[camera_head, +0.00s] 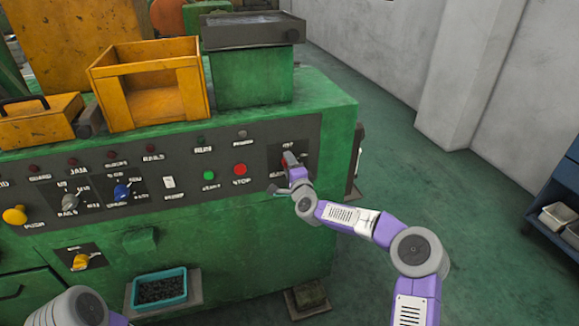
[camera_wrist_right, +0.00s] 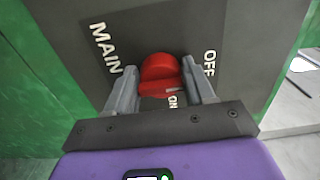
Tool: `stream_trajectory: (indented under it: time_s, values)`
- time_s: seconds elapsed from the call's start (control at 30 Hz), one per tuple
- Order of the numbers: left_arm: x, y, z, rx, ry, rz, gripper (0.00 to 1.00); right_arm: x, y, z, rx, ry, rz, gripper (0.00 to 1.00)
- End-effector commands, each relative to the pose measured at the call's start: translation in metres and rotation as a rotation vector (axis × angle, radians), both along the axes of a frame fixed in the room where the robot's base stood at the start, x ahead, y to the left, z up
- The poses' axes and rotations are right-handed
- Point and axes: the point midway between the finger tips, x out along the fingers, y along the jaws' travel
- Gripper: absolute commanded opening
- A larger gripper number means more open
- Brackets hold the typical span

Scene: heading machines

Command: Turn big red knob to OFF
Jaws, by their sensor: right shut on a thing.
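The big red knob (camera_wrist_right: 160,70) sits on a dark panel between the words MAIN on the left and OFF on the right in the right wrist view. The word ON shows just below it, and a small pale mark on the knob's lower part lies near ON. My right gripper (camera_wrist_right: 159,76) is shut on the knob, one grey finger on each side. My left gripper is out of view; only part of that arm shows bottom left.
The green machine's panel has a red STOP button (camera_head: 240,169), a green button (camera_head: 209,175), a blue knob (camera_head: 122,192) and a yellow button (camera_head: 14,215). A teal tray (camera_head: 160,288) sticks out below. Open floor lies to the right, before a blue shelf (camera_head: 562,190).

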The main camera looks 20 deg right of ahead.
Motion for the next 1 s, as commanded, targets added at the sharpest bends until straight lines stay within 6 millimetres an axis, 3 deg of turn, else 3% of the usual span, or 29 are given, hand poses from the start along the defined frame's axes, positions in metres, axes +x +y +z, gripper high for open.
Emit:
stream_trajectory:
  time_s: [0.13, 0.17, 0.3, 0.67, 1.0]
  values:
    - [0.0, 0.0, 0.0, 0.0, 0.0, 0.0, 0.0, 0.0, -0.001, 0.0, -0.001, 0.0, -0.001, 0.23]
    - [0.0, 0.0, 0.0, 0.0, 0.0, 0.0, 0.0, 0.0, -0.001, 0.0, -0.001, 0.0, -0.001, 0.58]
    - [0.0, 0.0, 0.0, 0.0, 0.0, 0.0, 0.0, 0.0, 0.0, 0.0, 0.0, 0.0, 0.0, 0.75]
    - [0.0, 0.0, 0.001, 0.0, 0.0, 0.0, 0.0, -0.004, 0.0, 0.001, 0.0, 0.0, 0.0, 0.75]
    - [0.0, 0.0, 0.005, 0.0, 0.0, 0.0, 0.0, -0.045, -0.002, 0.001, -0.001, 0.0, 0.001, 0.75]
